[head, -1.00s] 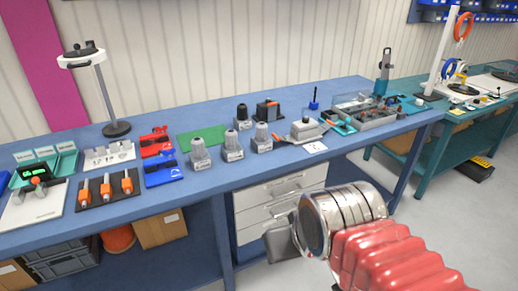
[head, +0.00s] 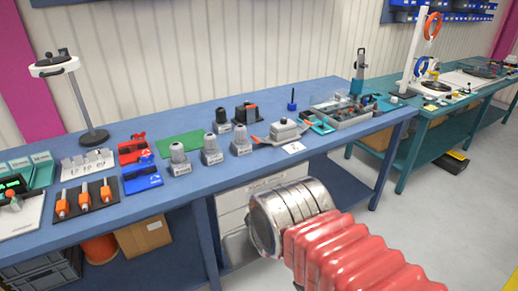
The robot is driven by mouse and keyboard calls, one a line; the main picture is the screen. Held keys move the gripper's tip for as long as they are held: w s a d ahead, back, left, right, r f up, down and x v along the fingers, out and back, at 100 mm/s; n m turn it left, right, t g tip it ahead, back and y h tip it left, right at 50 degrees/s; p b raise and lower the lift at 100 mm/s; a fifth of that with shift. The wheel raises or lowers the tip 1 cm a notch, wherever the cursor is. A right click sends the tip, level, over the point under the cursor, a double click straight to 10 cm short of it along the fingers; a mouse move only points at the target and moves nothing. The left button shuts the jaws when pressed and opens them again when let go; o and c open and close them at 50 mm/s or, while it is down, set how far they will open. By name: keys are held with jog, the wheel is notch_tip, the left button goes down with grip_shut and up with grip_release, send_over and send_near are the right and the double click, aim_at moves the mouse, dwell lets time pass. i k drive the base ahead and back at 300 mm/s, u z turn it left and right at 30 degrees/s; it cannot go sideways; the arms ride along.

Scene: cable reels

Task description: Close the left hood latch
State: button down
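A grey hood (head: 285,131) sits on the blue bench, right of the middle, behind a small white card. An orange latch lever (head: 260,140) sticks out at its left, low and apart from the hood's top. Another orange piece shows at its right side. The exact angle of each lever is too small to tell. My silver wrist and red sleeve are in front of the bench, below and well apart from the hood. My gripper (head: 237,247) shows only as a grey piece beyond the wrist. Its fingers are hidden.
Several grey connectors (head: 211,151) stand left of the hood, with a black housing (head: 246,112) behind them. A clear parts tray (head: 342,112) is on its right. A lamp stand (head: 92,110) and orange-handled tools are at the left. White drawers (head: 236,220) are under the bench.

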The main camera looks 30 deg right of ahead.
aim_at(257, 140)
jog(key=z, duration=0.05)
jog(key=i, duration=1)
jog(key=u, duration=0.05)
